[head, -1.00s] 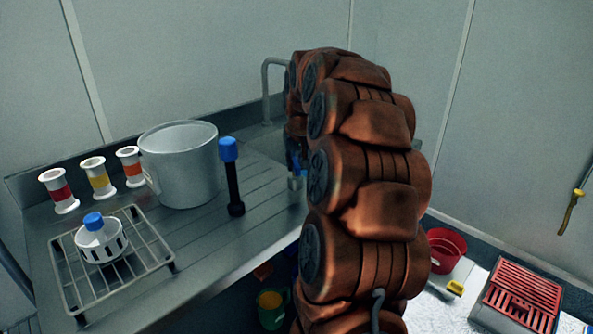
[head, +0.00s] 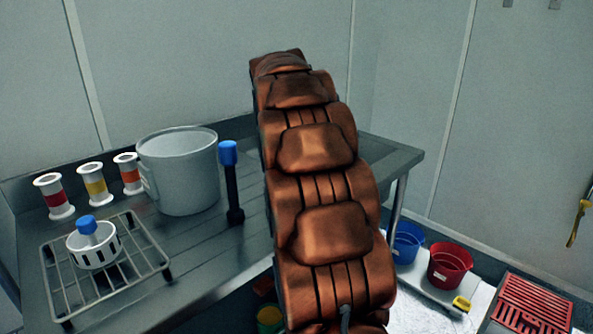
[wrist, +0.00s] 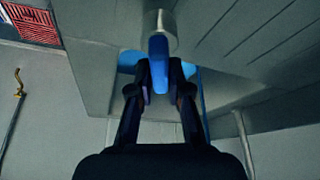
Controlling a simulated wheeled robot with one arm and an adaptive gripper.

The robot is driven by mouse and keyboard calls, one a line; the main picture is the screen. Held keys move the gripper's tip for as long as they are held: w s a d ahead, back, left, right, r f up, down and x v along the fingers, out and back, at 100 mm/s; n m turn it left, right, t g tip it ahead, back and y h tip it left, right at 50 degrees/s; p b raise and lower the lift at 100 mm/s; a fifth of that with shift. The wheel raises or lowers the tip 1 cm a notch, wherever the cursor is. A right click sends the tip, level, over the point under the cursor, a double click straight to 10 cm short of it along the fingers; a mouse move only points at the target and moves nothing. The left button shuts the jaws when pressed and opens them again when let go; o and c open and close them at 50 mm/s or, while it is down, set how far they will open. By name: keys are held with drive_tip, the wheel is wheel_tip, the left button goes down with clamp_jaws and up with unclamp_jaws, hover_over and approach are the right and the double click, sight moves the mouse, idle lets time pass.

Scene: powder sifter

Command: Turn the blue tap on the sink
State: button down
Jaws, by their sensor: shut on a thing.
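The blue tap handle (wrist: 158,75) hangs from a metal tap body (wrist: 160,28) in the wrist view. My gripper (wrist: 160,84) has its two dark fingers closed around the handle, one on each side. In the head view my arm covers the gripper, the tap and the spout. The sink basin cannot be made out there.
On the steel counter (head: 215,265) stand a large grey pot (head: 182,175), a dark post with a blue top (head: 232,185), several banded spools (head: 94,185) and a wire rack (head: 150,268) with a sifter part (head: 97,255). Blue (head: 406,243) and red (head: 449,265) buckets stand at right.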

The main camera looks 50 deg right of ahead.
idle(0.4)
drive_tip(key=c, duration=1.1)
unclamp_jaws()
drive_tip(key=shift+r, duration=0.1)
drive_tip(key=v, duration=1.1)
drive_tip(key=shift+r, duration=0.4)
drive_tip(key=shift+a, duration=0.15)
